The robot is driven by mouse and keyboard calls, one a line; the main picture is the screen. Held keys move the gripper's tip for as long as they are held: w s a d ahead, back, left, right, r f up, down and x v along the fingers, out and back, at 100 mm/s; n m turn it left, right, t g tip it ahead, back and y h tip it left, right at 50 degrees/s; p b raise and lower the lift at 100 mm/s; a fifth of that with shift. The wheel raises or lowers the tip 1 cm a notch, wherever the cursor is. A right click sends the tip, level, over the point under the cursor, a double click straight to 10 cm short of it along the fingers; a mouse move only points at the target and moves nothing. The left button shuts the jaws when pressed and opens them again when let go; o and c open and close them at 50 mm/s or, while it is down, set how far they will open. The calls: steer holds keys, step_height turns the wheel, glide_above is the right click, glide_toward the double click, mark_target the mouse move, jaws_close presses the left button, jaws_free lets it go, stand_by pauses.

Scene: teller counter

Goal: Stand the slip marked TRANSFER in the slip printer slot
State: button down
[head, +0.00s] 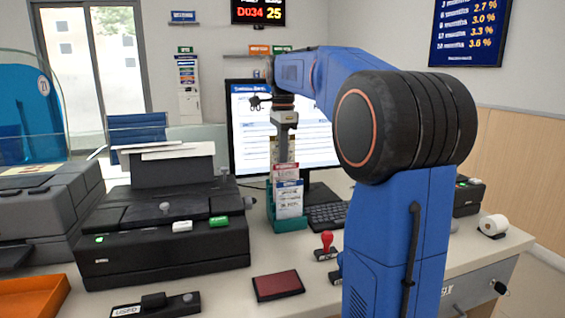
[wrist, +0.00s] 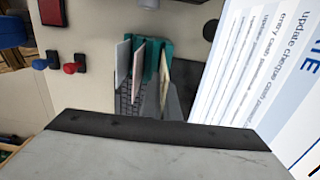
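A teal slip holder (head: 287,224) stands on the counter in front of the monitor. It holds a blue-headed slip (head: 289,200), a red-headed slip (head: 285,171) and a tan slip (head: 276,153) at the back. Their print is too small to read, so I cannot tell which is marked TRANSFER. My gripper (head: 284,138) points down at the tan slip's upper part. In the wrist view the tan slip (wrist: 164,78) is beside a grey finger; whether it is gripped is unclear. A black printer (head: 165,245) stands to the left; its slot is not clearly visible.
A red stamp (head: 326,243) and a dark red ink pad (head: 278,285) lie in front of the holder. The monitor (head: 250,130) and keyboard (head: 325,215) are close behind and right. An orange tray (head: 35,298) is at front left.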

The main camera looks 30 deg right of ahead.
steer(key=shift+r, duration=4)
